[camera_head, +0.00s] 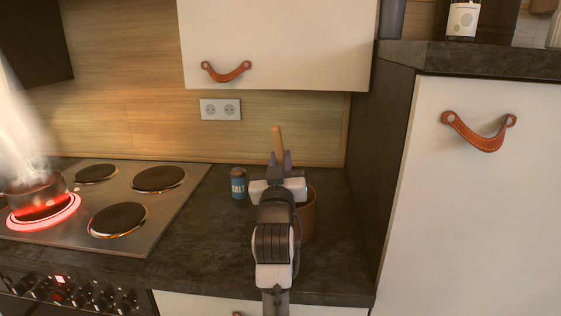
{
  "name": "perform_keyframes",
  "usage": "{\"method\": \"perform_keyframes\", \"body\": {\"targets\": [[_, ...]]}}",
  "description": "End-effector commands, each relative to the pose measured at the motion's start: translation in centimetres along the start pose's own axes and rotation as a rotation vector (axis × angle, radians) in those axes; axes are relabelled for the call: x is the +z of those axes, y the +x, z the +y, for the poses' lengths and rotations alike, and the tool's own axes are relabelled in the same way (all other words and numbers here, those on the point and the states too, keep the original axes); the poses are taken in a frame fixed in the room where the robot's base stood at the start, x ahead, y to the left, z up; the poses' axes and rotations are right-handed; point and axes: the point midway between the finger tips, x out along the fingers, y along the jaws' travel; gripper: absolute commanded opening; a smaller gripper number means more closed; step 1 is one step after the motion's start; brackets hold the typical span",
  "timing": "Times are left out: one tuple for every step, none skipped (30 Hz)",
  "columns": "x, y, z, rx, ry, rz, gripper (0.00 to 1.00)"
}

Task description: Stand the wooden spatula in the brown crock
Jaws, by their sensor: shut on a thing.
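My gripper (279,160) is over the dark counter, shut on the wooden spatula (277,138). The upper end of the spatula's pale wood sticks up above the fingers, roughly upright. Its lower part is hidden behind my gripper and arm. The brown crock (308,214) stands on the counter just behind and to the right of my gripper, and my arm covers most of it. Only its right side and part of its rim show. I cannot tell whether the spatula's lower end is inside the crock or above it.
A blue salt shaker (238,184) stands close to the left of my gripper. Farther left is a cooktop (165,208) with a glowing burner under a steaming pot (36,190). A tall cabinet side (378,150) bounds the counter on the right.

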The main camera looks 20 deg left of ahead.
Motion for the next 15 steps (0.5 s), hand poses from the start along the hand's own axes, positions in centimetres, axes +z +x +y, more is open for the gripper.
{"method": "perform_keyframes", "body": {"targets": [[0.13, -0.05, -0.02, 0.0, 0.0, 0.0, 0.0], [0.18, -0.06, -0.02, 0.0, 0.0, 0.0, 0.0], [0.24, -0.08, -0.03, 0.0, 0.0, 0.0, 0.0], [0.28, -0.09, -0.04, 0.0, 0.0, 0.0, 0.0], [0.32, -0.11, -0.05, 0.0, 0.0, 0.0, 0.0], [0.38, -0.13, -0.05, 0.0, 0.0, 0.0, 0.0], [0.42, -0.14, -0.06, 0.0, 0.0, 0.0, 0.0], [0.37, -0.13, -0.05, 0.0, 0.0, 0.0, 0.0], [0.34, -0.12, -0.05, 0.0, 0.0, 0.0, 0.0], [0.34, -0.12, -0.05, 0.0, 0.0, 0.0, 0.0], [0.34, -0.12, -0.05, 0.0, 0.0, 0.0, 0.0], [0.35, -0.12, -0.05, 0.0, 0.0, 0.0, 0.0], [0.34, -0.11, -0.05, 0.0, 0.0, 0.0, 0.0], [0.35, -0.11, -0.05, 0.0, 0.0, 0.0, 0.2], [0.34, -0.11, -0.05, 0.0, 0.0, 0.0, 0.25]]}}
